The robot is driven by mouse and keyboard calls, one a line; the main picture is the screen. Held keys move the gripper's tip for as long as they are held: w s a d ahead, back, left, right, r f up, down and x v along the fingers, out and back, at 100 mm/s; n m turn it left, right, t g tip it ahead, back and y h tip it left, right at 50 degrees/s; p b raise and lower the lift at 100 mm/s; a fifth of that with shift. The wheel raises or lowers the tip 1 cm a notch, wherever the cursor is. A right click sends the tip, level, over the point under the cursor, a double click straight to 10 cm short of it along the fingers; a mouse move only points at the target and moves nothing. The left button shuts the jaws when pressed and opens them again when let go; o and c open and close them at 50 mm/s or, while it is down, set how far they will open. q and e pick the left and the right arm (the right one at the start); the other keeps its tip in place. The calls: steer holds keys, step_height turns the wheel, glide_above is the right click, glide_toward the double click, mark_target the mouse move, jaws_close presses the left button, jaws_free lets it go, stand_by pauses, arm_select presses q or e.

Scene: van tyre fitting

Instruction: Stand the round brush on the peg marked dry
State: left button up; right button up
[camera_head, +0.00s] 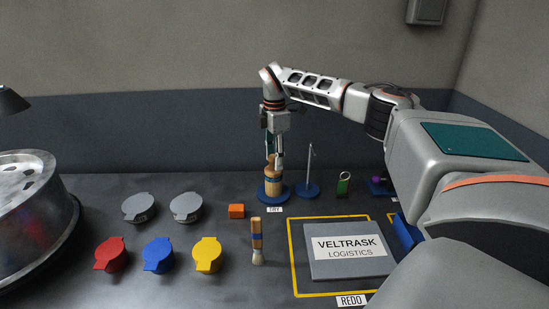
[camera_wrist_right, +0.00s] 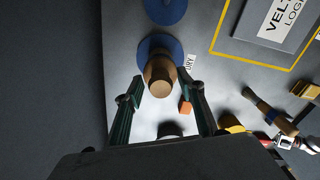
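The round brush (camera_head: 273,178), with a tan handle and a blue band, stands upright at the blue round base (camera_head: 262,197) beside the DRY label (camera_head: 275,210). The peg itself is hidden by the brush. In the right wrist view the brush's tan end (camera_wrist_right: 160,76) shows over the blue base (camera_wrist_right: 176,46). My right gripper (camera_head: 275,156) points down at the brush top. In its wrist view the two fingers (camera_wrist_right: 160,82) are spread, with a gap on each side of the brush. My left gripper is not in view.
A bare peg on a blue base (camera_head: 308,190) stands just right. A grey VELTRASK box (camera_head: 348,265) sits in a yellow outline; a wheel (camera_head: 30,215) stands left.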

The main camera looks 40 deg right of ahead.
step_height(320, 180, up, 12)
steer(key=p, duration=0.1)
stand_by(0.4)
steer(key=shift+r, duration=0.1)
stand_by(0.5)
